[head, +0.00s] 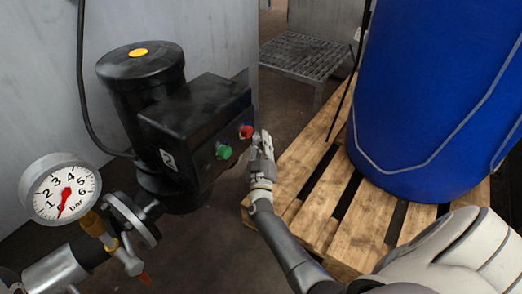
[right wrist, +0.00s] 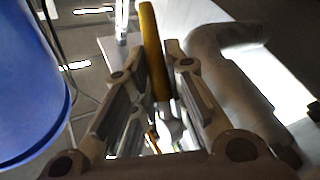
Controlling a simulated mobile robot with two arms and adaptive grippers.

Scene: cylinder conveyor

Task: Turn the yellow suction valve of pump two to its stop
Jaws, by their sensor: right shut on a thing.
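In the right wrist view, a long yellow valve handle (right wrist: 154,50) runs between the two fingers of my right gripper (right wrist: 149,58), which is shut on it. In the head view, my right gripper (head: 262,152) is just right of the black pump's control box (head: 200,128), below the red button (head: 246,131). The yellow handle cannot be made out at the gripper in the head view. The valve's body is mostly hidden behind the fingers in the wrist view. My left gripper is not in view.
A blue drum (head: 430,90) stands on a wooden pallet (head: 362,222) to the right of my gripper. A pressure gauge (head: 60,188) and piping are at the lower left. The green button (head: 223,151) is close to my gripper.

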